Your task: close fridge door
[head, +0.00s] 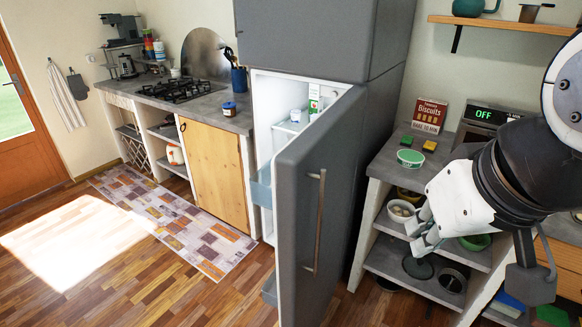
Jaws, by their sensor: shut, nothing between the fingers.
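The grey fridge (388,110) stands in the middle of the head view. Its lower door (298,215) is swung open toward me, hinged on the right side, with a vertical metal handle (316,222) on its outer face. The white interior (266,110) shows to the left of the door, with a few items on a shelf; the door hides the rest. My gripper (416,228) is to the right of the door, apart from it, in front of the open shelves. Its fingers are shut and hold nothing.
A shelf unit (381,172) with bowls stands right of the fridge, close behind my gripper. A counter with a gas stove (180,90) and a wooden cabinet door (214,173) is on the left. The floor by the patterned rug (178,220) is clear.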

